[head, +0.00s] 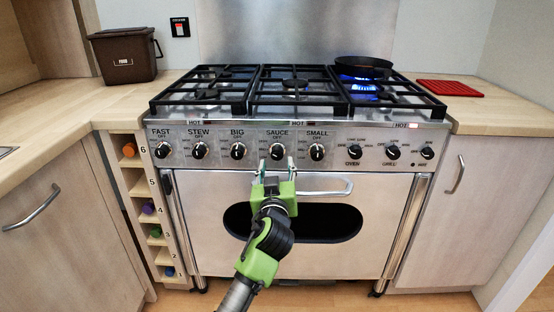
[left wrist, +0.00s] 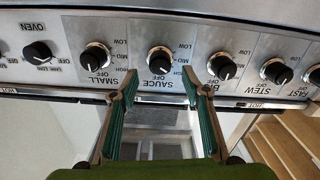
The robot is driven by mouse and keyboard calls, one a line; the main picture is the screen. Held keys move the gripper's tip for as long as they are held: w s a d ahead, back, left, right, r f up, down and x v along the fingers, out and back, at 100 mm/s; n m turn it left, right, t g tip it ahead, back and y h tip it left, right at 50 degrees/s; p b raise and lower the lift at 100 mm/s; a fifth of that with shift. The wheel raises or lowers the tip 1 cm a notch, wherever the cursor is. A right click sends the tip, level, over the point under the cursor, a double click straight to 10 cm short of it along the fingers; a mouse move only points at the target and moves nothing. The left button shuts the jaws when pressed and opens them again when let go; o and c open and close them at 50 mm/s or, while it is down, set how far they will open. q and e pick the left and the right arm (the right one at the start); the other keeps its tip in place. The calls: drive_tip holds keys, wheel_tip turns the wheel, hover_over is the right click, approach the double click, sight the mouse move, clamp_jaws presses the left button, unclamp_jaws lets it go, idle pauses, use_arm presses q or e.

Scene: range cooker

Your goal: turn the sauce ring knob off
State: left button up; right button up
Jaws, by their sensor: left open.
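The sauce knob (head: 277,151) is a black knob with a pale ring, under the SAUCE label on the cooker's front panel. It also shows upside down at the middle of the left wrist view (left wrist: 160,60). I cannot tell its pointer angle exactly. My left gripper (head: 277,166) is open, in front of and slightly below this knob. In the left wrist view, its green-padded fingers (left wrist: 160,88) are spread to either side below the knob, with nothing between them. My right gripper is not in view.
The big knob (head: 238,150) and small knob (head: 316,151) flank the sauce knob closely. A handle (head: 325,190) crosses the oven door below. Blue flame (head: 363,88) burns at the right of the hob, near a black pan (head: 363,64). A red mat (head: 448,88) lies right.

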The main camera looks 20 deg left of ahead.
sight(277, 157)
use_arm(q)
drive_tip(key=shift+x, duration=2.8)
drive_tip(key=shift+c, duration=0.4)
drive_tip(key=c, duration=1)
